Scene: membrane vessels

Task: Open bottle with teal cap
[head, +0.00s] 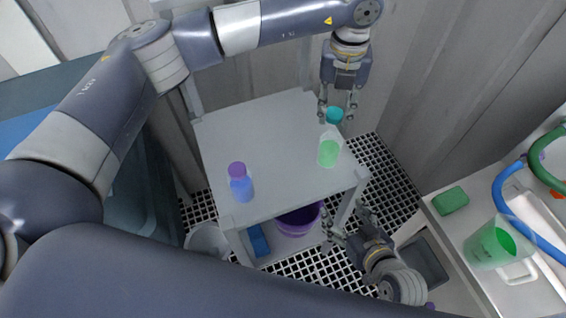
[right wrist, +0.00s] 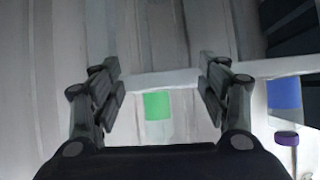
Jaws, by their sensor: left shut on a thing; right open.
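The bottle with green liquid (head: 329,153) stands upright near the right edge of the small grey table. The teal cap (head: 335,115) is between the fingertips of my left gripper (head: 338,109), which is shut on it above the bottle. The cap looks lifted off the bottle's mouth, slightly to the right. The green bottle (right wrist: 157,106) also shows in the right wrist view, where no teal cap is visible. My right gripper (head: 347,224) is open and empty, low beside the table's front right corner. Its spread fingers (right wrist: 160,68) show in the wrist view.
A blue-liquid bottle with a purple cap (head: 238,169) stands at the left of the grey table (head: 250,125). A purple bowl (head: 297,221) sits on the shelf below. A side counter at right holds a green sponge (head: 450,200) and green jug (head: 488,246).

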